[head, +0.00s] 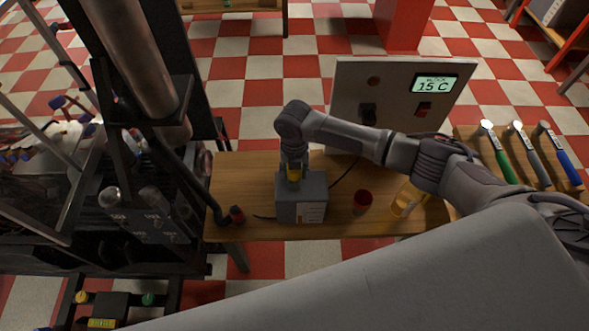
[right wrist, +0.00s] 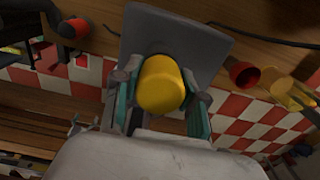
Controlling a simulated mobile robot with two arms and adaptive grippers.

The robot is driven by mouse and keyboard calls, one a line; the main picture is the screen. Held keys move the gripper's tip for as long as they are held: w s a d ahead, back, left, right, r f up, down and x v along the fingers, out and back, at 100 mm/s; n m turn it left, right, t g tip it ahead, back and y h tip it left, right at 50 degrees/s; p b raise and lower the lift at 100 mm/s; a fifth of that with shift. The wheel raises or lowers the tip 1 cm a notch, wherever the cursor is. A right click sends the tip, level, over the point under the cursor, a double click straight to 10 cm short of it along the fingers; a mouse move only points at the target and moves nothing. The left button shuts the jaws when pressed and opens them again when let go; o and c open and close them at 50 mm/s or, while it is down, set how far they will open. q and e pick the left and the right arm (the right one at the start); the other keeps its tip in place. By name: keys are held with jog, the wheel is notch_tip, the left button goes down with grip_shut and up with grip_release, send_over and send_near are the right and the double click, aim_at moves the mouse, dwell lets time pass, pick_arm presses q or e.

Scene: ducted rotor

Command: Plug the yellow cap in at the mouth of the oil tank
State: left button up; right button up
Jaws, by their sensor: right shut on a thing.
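The grey oil tank (head: 301,205) stands on the wooden bench, with a white label on its front. My right gripper (head: 293,168) points down over the top of the tank. It is shut on the yellow cap (head: 293,175). In the right wrist view the yellow cap (right wrist: 162,84) sits between the two fingers of the right gripper (right wrist: 160,100), with the grey tank (right wrist: 180,38) right behind it. The tank's mouth is hidden, so I cannot tell whether the cap is in it or just above it. My left gripper is not in view.
On the wooden bench (head: 340,226), a red cup (head: 362,201) and a yellow transparent jug (head: 405,199) stand right of the tank. A red and black object (head: 236,214) lies left. A control panel (head: 395,98) reading 15 C stands behind. Several hammers (head: 523,155) lie right.

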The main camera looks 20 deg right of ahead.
jog(key=o, duration=1.1)
jog(key=shift+f, duration=0.15)
jog(key=shift+o, duration=0.2)
notch_tip(320, 180, up, 12)
jog(key=shift+r, duration=0.1)
